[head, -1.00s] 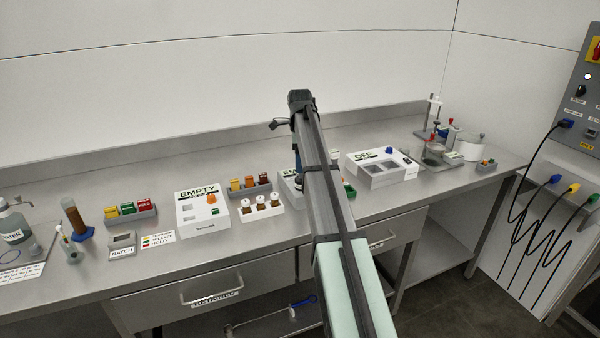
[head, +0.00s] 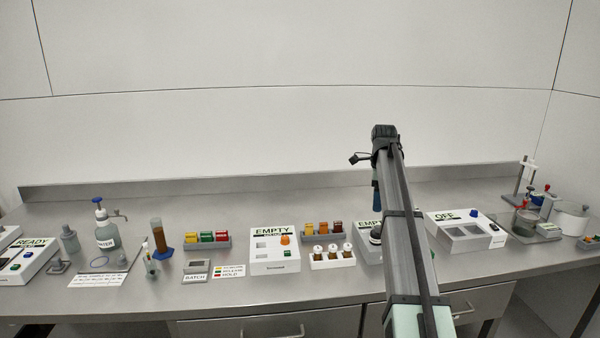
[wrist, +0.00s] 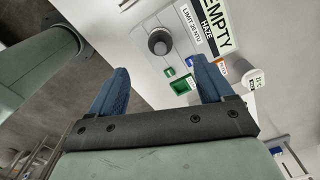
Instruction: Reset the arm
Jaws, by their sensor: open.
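My arm reaches up over the bench from the lower right in the head view. My gripper shows in the wrist view (wrist: 160,95), its two blue fingers spread apart with nothing between them. Beyond the fingers in the wrist view is a white box labelled EMPTY and HAZE (wrist: 150,22), with a dark round knob and a green button. In the head view this box (head: 366,228) is partly hidden behind my arm. The fingertips are not clear in the head view.
A second white box labelled EMPTY (head: 274,262) stands left of my arm, beside a white rack (head: 332,262) of brown vials. A white box labelled OFF (head: 466,231) is to the right. Bottles stand further left. The wall above the bench is clear.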

